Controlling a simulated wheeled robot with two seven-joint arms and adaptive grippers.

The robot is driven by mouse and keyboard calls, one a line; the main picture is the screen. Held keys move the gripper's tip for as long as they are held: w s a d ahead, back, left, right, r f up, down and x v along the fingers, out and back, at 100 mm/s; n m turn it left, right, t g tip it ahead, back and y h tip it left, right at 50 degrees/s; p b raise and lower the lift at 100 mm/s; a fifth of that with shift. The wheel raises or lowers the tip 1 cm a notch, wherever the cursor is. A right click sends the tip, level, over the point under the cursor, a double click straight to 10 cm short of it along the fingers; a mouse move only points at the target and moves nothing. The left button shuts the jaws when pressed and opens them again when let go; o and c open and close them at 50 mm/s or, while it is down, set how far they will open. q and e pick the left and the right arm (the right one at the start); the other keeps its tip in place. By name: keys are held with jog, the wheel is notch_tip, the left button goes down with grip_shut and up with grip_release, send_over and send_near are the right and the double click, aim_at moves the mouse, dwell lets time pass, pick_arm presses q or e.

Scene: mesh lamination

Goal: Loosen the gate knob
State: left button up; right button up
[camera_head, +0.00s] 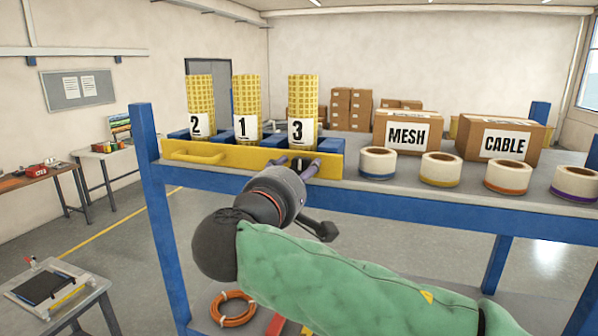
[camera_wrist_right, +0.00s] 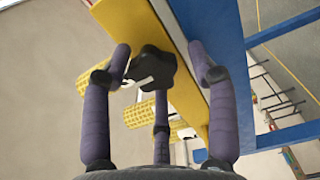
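The yellow gate (camera_head: 225,157) runs along the front edge of the shelf, with a yellow handle at its left. The black lobed gate knob (camera_wrist_right: 153,68) is on the gate's face. In the head view my right gripper (camera_head: 292,166) is at the gate's right part and largely hides the knob. In the right wrist view the purple fingers of my right gripper (camera_wrist_right: 160,75) are spread around the knob. The left finger is close to it; a gap shows between the knob and the right finger. Contact by the lower finger cannot be told. My left gripper is not in view.
Yellow mesh rolls numbered 2 (camera_head: 201,105), 1 (camera_head: 246,107) and 3 (camera_head: 303,110) stand behind the gate. Several tape rolls and the MESH (camera_head: 407,133) and CABLE (camera_head: 500,140) boxes are to the right. An orange cable coil (camera_head: 233,309) lies below.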

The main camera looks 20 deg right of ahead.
jog(key=shift+r, duration=0.15)
jog(key=shift+s, duration=0.1)
jog(key=shift+s+a, duration=0.15)
jog(key=shift+s, duration=0.05)
jog(key=v, duration=1.1)
jog(key=shift+a, duration=0.15)
